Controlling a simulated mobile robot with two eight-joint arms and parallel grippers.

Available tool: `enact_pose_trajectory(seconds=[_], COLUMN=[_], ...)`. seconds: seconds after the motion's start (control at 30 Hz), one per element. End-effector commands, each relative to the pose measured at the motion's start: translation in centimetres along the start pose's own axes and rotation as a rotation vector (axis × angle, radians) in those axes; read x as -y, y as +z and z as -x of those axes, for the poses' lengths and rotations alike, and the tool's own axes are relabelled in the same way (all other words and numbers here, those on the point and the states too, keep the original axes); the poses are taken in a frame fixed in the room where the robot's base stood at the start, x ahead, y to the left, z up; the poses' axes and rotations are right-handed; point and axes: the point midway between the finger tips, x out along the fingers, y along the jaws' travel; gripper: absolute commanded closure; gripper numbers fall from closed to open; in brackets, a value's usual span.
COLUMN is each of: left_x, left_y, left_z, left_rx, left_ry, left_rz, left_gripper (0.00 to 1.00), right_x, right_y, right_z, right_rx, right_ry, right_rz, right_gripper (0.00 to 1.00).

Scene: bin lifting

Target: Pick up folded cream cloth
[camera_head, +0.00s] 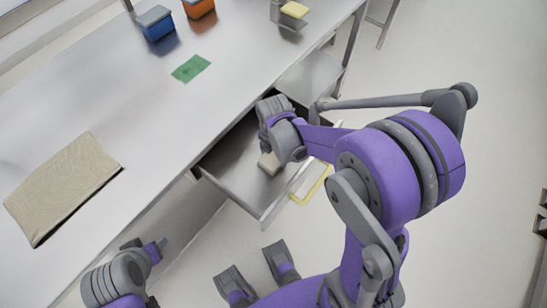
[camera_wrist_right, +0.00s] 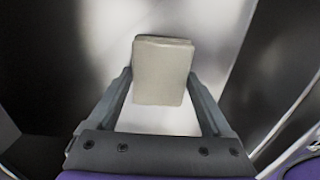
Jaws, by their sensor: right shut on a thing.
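The folded cream cloth (camera_wrist_right: 163,72) shows in the right wrist view as a small pale block with layered edges, between the two fingers of my right gripper (camera_wrist_right: 160,84). The gripper is shut on it, one finger at each side. In the head view the cloth (camera_head: 268,163) shows as a small pale patch inside the open metal drawer (camera_head: 232,172), beside my right gripper (camera_head: 278,150), whose hand hides part of it. Whether the cloth touches the drawer floor cannot be told. My left arm's end (camera_head: 150,250) is at the lower left, away from the drawer; its fingers are not clear.
A larger beige folded cloth or mat (camera_head: 65,185) lies on the steel table (camera_head: 130,100) at left. A green patch (camera_head: 191,68), a blue bin (camera_head: 156,27), an orange bin (camera_head: 199,8) and a yellow-topped item (camera_head: 293,11) are farther back. The drawer front has a yellow handle (camera_head: 318,186).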

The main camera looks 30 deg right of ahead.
Motion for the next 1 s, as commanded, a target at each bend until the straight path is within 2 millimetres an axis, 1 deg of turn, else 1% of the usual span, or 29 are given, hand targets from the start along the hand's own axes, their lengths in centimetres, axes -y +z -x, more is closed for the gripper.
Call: enact_pose_trajectory(seconds=[0.27,0.37,0.6,0.7,0.83,1.0], left_x=[0.0,0.0,0.0,0.0,0.0,0.0], left_y=[0.0,-0.2,-0.7,-0.8,-0.9,-1.0], left_z=[0.1,0.3,1.2,1.4,1.6,1.6], left_rx=[0.0,-0.001,-0.004,-0.005,-0.006,-0.006], left_ry=[0.0,0.0,0.0,0.0,0.0,0.0], left_rz=[0.0,0.0,0.0,0.0,0.0,0.0], left_gripper=[0.45,0.45,0.45,0.45,0.45,0.45], right_x=[0.0,0.0,0.0,0.0,0.0,0.0], right_y=[0.0,0.0,0.0,0.0,0.0,0.0], right_z=[0.3,1.5,6.4,8.1,9.5,10.1], right_rx=[0.0,0.0,0.0,0.0,0.0,0.0], right_ry=[0.0,0.0,0.0,0.0,0.0,0.0], right_rz=[0.0,0.0,0.0,0.0,0.0,0.0], right_gripper=[0.69,0.69,0.69,0.69,0.69,0.69])
